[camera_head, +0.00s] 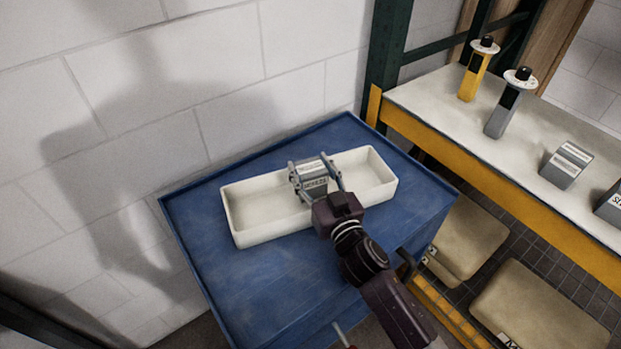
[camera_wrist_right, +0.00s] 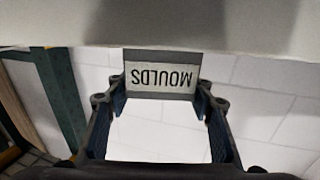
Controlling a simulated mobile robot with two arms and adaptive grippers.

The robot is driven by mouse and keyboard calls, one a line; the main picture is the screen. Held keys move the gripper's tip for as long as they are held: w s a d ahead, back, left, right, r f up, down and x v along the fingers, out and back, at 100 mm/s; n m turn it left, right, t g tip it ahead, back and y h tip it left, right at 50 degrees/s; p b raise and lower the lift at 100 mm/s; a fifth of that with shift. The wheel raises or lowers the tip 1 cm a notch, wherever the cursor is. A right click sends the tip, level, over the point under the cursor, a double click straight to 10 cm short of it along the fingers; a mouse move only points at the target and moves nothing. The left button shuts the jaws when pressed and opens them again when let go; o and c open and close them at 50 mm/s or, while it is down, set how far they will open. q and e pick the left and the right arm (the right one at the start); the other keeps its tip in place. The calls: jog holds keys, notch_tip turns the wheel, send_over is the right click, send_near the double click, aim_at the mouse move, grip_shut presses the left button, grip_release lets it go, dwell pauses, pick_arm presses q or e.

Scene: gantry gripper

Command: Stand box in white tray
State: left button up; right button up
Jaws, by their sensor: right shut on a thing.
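The white tray (camera_head: 262,214) is a long, shallow open box lying on a blue surface. A small grey box (camera_head: 315,190) with a white label is at the middle of the tray, between its long walls in the head view. My right gripper (camera_head: 316,174) is shut on the box, one finger on each side. In the right wrist view the box (camera_wrist_right: 160,82) shows the label "MOULDS" upside down between the fingers of my right gripper (camera_wrist_right: 160,100). Whether the box touches the tray floor is hidden. My left gripper is not in view.
The blue cart top (camera_head: 275,285) has bare room in front of the tray. A white wall stands behind it. A green post (camera_head: 384,60) stands between.

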aim_at(315, 186)
jog(key=shift+f+b, duration=0.3)
jog(key=shift+f, duration=1.25)
jog(key=shift+f, duration=0.15)
jog(key=o, duration=1.4)
jog(key=b+v, duration=0.1)
jog(key=v, duration=1.1)
